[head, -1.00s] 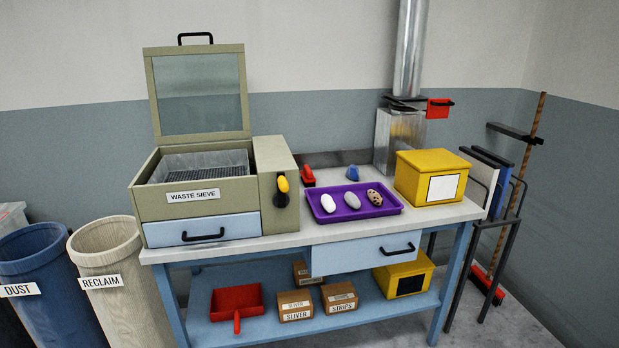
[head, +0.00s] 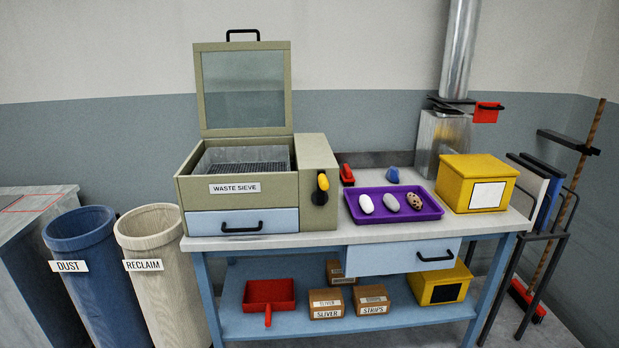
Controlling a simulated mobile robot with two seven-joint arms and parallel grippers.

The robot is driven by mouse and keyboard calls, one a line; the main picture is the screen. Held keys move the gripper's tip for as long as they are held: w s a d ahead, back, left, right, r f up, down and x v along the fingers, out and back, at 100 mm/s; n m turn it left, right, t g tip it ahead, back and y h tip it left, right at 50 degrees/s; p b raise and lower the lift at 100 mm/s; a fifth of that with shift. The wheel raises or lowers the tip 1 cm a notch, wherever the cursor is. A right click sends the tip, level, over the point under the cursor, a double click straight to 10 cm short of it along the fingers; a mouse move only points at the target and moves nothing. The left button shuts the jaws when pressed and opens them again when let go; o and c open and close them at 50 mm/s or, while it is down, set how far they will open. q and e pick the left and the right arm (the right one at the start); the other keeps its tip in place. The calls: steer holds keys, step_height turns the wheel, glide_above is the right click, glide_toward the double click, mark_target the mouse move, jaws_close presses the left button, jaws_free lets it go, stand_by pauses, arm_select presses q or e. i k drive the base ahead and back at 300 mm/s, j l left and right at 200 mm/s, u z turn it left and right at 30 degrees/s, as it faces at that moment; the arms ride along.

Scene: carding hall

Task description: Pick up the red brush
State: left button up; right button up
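A small red brush (head: 347,175) lies on the worktable (head: 320,236) near its back, between the waste sieve (head: 262,190) and the purple tray (head: 411,214). A similar small blue brush (head: 392,175) lies to its right, behind the tray. Neither of my grippers is in view.
The sieve's lid stands open. The tray holds three fibre lumps. A yellow box (head: 477,183) stands at right. Dust (head: 85,262) and reclaim (head: 160,265) bins flank the table's left.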

mark_target(347, 178)
steer(key=i+l+u, duration=0.1)
steer(key=u, duration=0.3)
steer(key=l+u, duration=0.25)
steer(key=u, duration=0.15)
steer(key=i+l+u, duration=0.2)
steer(key=l, duration=0.25)
steer(key=l+u, duration=0.15)
steer(key=l, duration=0.25)
steer(key=l+u, duration=0.15)
steer(key=l, duration=0.75)
steer(key=i, duration=0.05)
